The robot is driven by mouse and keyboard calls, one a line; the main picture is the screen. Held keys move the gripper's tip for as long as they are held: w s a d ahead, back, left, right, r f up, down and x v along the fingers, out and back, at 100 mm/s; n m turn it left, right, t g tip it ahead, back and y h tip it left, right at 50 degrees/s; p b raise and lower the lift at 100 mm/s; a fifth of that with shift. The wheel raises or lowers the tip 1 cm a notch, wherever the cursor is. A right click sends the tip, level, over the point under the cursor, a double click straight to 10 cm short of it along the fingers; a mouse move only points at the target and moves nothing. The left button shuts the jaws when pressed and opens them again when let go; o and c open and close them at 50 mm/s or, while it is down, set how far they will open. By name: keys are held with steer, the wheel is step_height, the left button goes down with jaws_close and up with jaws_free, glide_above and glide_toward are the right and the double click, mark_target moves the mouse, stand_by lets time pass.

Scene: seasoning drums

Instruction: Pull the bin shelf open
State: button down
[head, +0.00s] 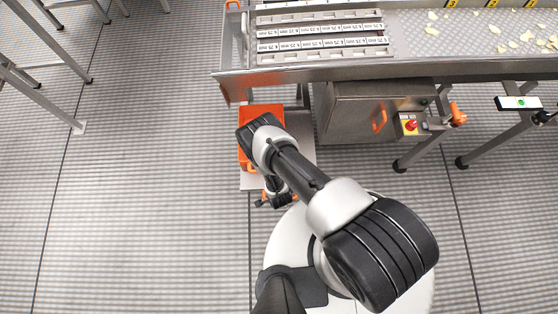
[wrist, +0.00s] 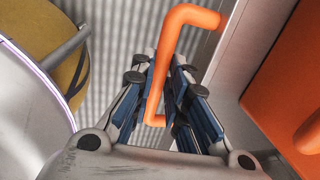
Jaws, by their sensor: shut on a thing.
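The bin shelf (head: 251,184) is a pale flat platform low under the conveyor table in the head view, partly hidden by my arm. An orange bin (head: 262,109) sits on it. In the wrist view the shelf's pale edge (wrist: 243,70) runs along the right, with the orange bin (wrist: 290,95) beyond it. An orange bent handle (wrist: 185,14) sticks out from that edge. My gripper (wrist: 164,82) is shut on the handle, with a blue-padded finger on either side of its long bar. In the head view my arm largely hides the gripper and handle.
The conveyor table (head: 330,75) with a grated section stands above the shelf. A steel cabinet (head: 365,112) with a red stop button (head: 411,125) is to the right. Table legs stand at far left. The floor left of the shelf is clear.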

steer(key=shift+s, duration=0.25)
steer(key=c, duration=1.6)
jaws_free()
steer(key=shift+o, duration=0.2)
step_height(320, 180, up, 12)
steer(key=s, duration=0.2)
